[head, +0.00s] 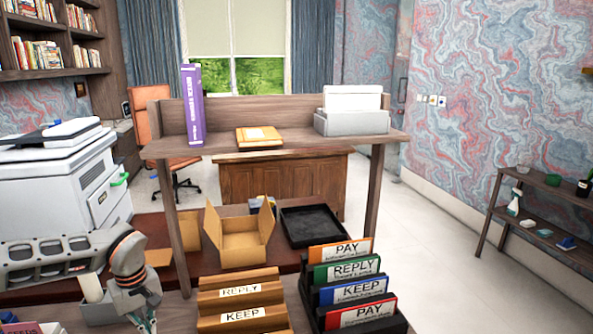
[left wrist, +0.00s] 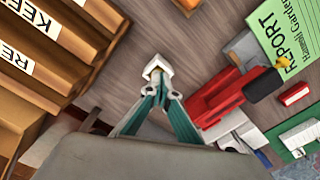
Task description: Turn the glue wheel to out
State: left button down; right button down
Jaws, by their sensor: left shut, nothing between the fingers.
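My left gripper (head: 149,324) hangs low at the bottom left of the head view, by the desk's front edge. In the left wrist view its two teal fingers (left wrist: 158,78) converge and are shut, with pale tips together and nothing held. A red object (left wrist: 215,97) lies right of the fingers, with a dark rounded end piece (left wrist: 264,85) at its upper right and a pale part below. I cannot tell whether any of this is the glue or its wheel. No wheel is clearly visible in either view. My right gripper is not in view.
Wooden label steps (head: 240,297) stand right of my left gripper; a black folder rack (head: 345,285) is farther right. A green report (left wrist: 285,30), a small red block (left wrist: 295,94) and a green mat (left wrist: 300,135) lie right in the wrist view. Bare wood shows beyond the fingertips.

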pick_arm(q)
jog(key=shift+s+d+r, duration=0.1)
jog(key=shift+s+d, duration=0.05)
jog(key=shift+r, duration=2.9)
